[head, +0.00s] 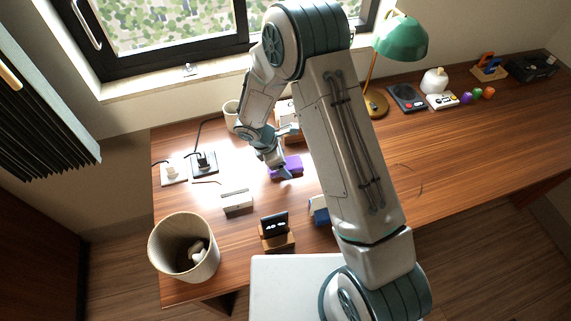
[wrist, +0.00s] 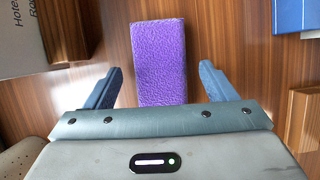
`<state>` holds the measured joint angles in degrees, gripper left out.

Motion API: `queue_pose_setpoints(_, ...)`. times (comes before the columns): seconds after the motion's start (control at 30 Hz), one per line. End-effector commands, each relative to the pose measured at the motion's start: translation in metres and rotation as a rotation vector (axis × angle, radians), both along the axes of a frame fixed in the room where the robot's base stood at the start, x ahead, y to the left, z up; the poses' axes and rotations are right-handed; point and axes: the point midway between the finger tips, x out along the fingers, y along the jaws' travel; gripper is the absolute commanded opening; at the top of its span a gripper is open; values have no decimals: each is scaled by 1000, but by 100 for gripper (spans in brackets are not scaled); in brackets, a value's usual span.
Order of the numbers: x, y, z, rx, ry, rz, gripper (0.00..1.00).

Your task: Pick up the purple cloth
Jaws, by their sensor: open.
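The purple cloth (head: 292,163) lies on the wooden desk, partly hidden by my arm in the head view. In the wrist view the purple cloth (wrist: 160,62) is a textured oblong block, lying lengthwise between my two fingers. My gripper (wrist: 160,84) is open, with one blue-grey finger on each side of the cloth and a gap of bare wood on both sides. In the head view my gripper (head: 284,174) is low over the cloth. I cannot tell how high the fingertips are above the desk.
A white box (head: 237,201) and a dark display on a wooden stand (head: 276,232) are nearby on the desk. A blue and white box (head: 319,210) lies right of them. A bin (head: 184,248) stands front left. A green lamp (head: 400,38) stands at the back.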

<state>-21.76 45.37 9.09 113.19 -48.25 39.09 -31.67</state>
Motion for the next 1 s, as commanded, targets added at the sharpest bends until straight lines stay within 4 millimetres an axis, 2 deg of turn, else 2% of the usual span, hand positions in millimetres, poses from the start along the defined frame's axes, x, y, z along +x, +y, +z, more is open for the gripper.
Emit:
queue_pose_setpoints(0.3,1,-3,-7,0,-1,1,78)
queue_pose_setpoints(0.33,1,-3,-7,0,-1,0,75)
queue_pose_setpoints(0.5,1,-3,-7,0,-1,0,30)
queue_pose_setpoints(0.83,1,-3,-6,0,-1,0,30)
queue_pose_setpoints(1.0,2,-3,2,2,-2,-1,30)
